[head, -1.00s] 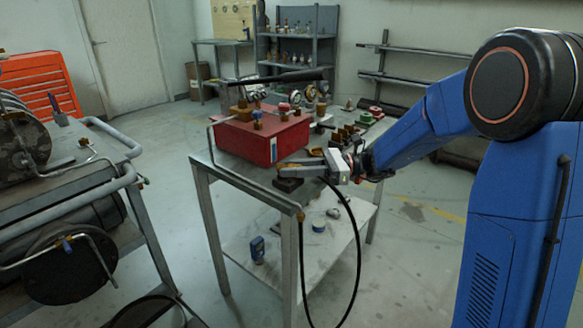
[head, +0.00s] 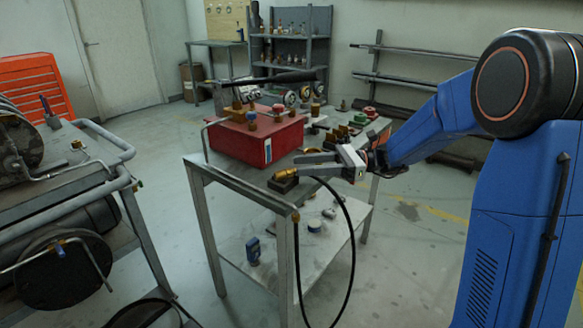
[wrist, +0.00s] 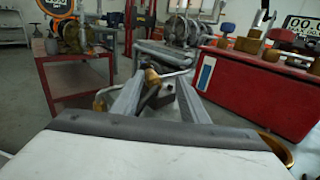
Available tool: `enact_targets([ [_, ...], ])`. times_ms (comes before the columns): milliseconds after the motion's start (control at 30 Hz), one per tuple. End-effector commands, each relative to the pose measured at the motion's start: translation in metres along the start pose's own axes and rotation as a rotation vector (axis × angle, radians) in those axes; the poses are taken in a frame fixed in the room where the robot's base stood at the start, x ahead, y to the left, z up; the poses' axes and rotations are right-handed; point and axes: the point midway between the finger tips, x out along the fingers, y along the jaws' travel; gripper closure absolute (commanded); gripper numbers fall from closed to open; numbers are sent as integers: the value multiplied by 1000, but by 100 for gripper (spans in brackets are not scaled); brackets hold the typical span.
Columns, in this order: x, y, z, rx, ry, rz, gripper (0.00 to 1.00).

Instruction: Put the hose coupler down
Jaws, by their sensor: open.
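The brass hose coupler (head: 286,174) rests on a small dark block near the front edge of the metal table (head: 235,184). A black hose (head: 350,235) runs from it, loops below the tabletop and rises to the table's front corner. My gripper (head: 300,162) is open and empty, just behind and above the coupler, with its fingers apart from it. In the wrist view my two grey fingers (wrist: 158,92) are spread. A brass piece (wrist: 283,148) shows at the lower right there, partly hidden by my gripper body.
Brass and green-topped valves (head: 345,130) stand at the table's right. A cart (head: 110,150) with pipes is at the left. Open floor lies between cart and table.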

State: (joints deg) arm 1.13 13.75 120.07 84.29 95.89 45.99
Motion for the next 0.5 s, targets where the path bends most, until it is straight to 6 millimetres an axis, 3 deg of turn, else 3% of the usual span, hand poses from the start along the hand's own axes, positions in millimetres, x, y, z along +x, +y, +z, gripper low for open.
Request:
enact_targets([
  [200,-38,-1,0,-1,-1,-3,60],
  [500,-62,0,1,-2,0,-1,60],
])
